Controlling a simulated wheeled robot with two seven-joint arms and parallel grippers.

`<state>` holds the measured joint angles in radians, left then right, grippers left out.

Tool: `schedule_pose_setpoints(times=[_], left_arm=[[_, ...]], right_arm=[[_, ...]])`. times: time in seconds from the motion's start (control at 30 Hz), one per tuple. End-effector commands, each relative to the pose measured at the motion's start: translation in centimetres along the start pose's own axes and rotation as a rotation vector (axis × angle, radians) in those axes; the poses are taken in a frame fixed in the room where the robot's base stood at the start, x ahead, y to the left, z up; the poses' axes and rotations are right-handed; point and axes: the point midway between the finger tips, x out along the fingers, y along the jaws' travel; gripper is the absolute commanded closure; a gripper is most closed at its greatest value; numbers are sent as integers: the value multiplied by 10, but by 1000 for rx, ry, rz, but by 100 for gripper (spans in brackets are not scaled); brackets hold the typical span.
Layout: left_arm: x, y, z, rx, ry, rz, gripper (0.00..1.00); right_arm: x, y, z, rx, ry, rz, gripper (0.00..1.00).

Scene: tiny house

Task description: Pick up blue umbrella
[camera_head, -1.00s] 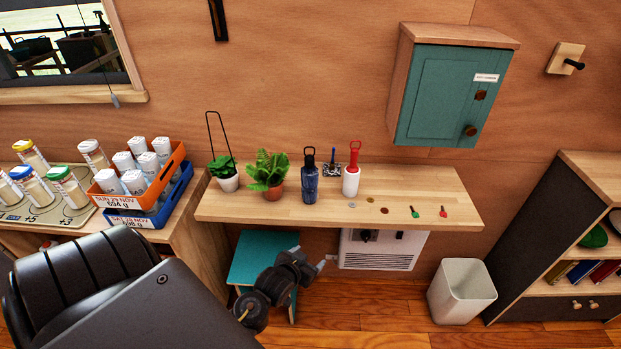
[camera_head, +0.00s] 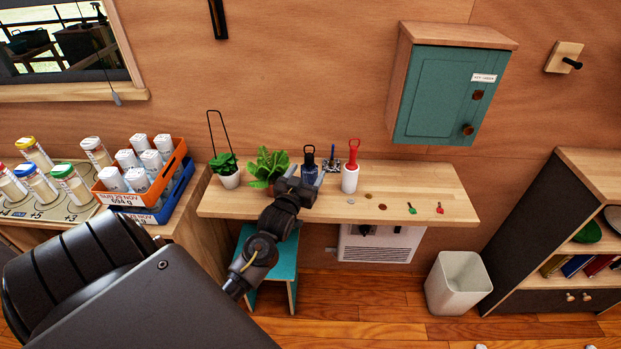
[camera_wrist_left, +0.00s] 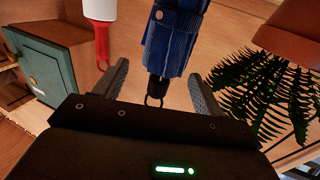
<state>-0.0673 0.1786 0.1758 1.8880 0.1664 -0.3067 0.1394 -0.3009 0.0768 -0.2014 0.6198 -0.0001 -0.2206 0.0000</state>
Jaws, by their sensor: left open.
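The blue umbrella (camera_head: 309,158), folded, with a dark loop on its top, stands upright on the wooden shelf. My left gripper (camera_head: 306,175) is in front of it and hides most of its body. In the left wrist view, which shows things upside down, the umbrella (camera_wrist_left: 173,42) lies between the lines of the two open fingers (camera_wrist_left: 160,88), its loop pointing toward the palm. I cannot tell whether the fingers touch it. The jaws hold nothing. My right gripper is not in view.
Coins and small keys lie on the shelf's right part (camera_head: 440,190). A teal stool (camera_head: 283,262) is below, and a green wall cabinet (camera_head: 445,95) is above.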

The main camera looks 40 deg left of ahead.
Motion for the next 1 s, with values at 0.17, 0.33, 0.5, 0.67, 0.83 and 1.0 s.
schedule_pose_setpoints(times=[0.17,0.33,0.5,0.67,0.83,1.0], left_arm=[[5,0,0,0,0,0,30],[20,-2,-2,2,-1,0,30],[44,-4,2,0,-2,0,30],[56,-4,3,1,-1,0,30],[56,-4,4,1,-1,0,30],[56,-4,4,1,-1,0,46]], right_arm=[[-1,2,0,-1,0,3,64],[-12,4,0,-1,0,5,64],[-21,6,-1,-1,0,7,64],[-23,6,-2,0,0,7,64],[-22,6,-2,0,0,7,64],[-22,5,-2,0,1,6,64]])
